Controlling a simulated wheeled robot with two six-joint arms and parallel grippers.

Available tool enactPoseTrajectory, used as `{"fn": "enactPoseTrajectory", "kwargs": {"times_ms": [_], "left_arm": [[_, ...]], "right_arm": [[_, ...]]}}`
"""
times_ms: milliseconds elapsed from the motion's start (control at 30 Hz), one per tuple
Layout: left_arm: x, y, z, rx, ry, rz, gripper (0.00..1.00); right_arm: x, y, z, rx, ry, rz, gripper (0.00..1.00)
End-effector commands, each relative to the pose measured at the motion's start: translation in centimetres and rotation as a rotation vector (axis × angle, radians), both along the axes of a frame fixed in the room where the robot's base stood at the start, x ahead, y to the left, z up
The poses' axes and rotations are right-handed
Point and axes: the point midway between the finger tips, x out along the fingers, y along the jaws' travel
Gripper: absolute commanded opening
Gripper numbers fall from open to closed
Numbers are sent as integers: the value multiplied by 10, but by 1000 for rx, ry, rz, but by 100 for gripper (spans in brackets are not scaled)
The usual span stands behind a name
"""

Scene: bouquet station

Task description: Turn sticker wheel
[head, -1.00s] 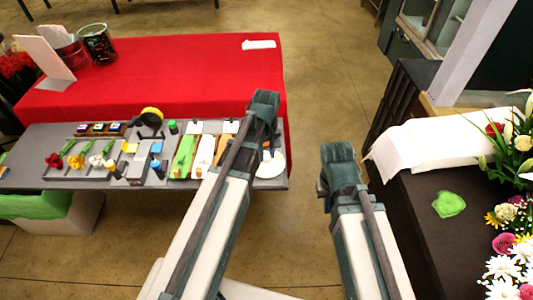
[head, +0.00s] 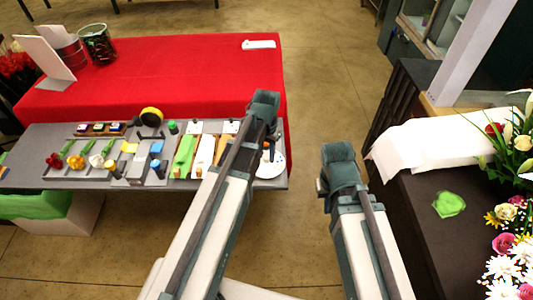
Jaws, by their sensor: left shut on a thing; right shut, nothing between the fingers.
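The sticker wheel (head: 271,168), a white disc with small coloured marks, lies at the right end of the grey board on the table. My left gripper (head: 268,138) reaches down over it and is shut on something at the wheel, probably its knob. My own forearm and wrist hide the contact and part of the disc. My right gripper (head: 339,170) is shut and empty, held out over the floor gap right of the table. Its fingertips are hidden behind the wrist.
The grey board (head: 30,140) holds flowers, stamps, a tape roll (head: 151,117), and green, white and brown ribbon strips (head: 183,156). A red cloth (head: 190,70) covers the table behind. A dark counter (head: 420,205) with white paper (head: 430,140) and flowers stands at right.

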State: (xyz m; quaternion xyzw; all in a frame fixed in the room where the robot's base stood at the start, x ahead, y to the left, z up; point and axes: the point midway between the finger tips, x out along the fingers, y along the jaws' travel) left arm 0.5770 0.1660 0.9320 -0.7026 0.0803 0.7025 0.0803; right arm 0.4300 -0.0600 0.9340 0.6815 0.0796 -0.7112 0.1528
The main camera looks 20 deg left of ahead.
Motion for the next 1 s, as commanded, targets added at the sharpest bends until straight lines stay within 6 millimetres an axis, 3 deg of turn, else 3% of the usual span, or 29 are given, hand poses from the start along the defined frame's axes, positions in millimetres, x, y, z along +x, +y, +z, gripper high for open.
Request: {"fn": "enactPoseTrajectory", "kwargs": {"times_ms": [400, 1000], "left_arm": [[0, 0, 0, 0, 1, -235, 0], [0, 0, 0, 0, 0, -295, 0]], "right_arm": [[0, 0, 0, 0, 0, 0, 0], [0, 0, 0, 0, 0, 0, 0]]}}
